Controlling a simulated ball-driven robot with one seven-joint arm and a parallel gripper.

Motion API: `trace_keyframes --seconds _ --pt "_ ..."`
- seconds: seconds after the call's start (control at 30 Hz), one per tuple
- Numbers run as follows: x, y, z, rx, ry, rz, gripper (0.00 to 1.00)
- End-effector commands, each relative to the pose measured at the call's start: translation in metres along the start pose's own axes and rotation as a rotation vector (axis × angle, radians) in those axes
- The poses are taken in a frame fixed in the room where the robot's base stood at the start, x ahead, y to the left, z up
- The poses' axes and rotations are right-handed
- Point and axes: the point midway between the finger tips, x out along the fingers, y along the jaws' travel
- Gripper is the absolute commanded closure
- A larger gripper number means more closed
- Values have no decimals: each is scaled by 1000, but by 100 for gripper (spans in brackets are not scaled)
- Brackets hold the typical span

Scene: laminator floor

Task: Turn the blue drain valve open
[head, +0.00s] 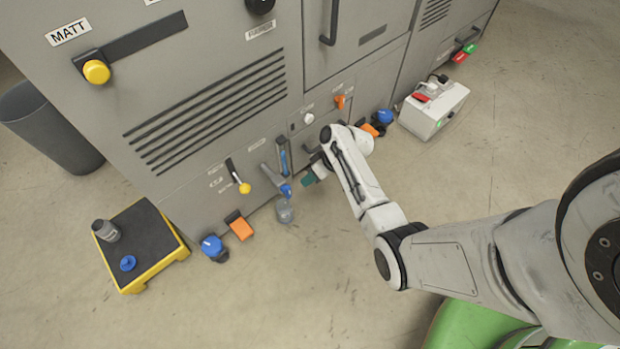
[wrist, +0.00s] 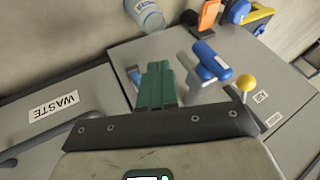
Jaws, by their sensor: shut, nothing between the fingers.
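The blue drain valve (head: 286,190) sits at the end of a grey spout low on the grey machine front. In the wrist view its blue handle (wrist: 211,61) is just right of my fingers, with a small gap in the picture. My gripper (head: 308,180) has teal fingers and is right of the valve in the head view. In the wrist view my gripper (wrist: 158,68) is shut and empty. A clear cup (head: 285,211) stands on the floor below the spout, and it also shows in the wrist view (wrist: 146,15).
A yellow-knobbed lever (head: 244,187) is left of the valve. Orange wedges (head: 240,226) and blue-topped feet (head: 213,246) are at the machine base. A black-topped step (head: 145,240) is left, a white box (head: 433,108) right. The front floor is clear.

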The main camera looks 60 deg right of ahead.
Motion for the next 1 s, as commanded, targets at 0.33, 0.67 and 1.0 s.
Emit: trace_keyframes --seconds 0.33,0.67,1.0 --pt "-49 4 -1 1 3 2 100" --pt "-92 9 1 1 2 2 100" --pt "-96 10 2 0 1 1 100"
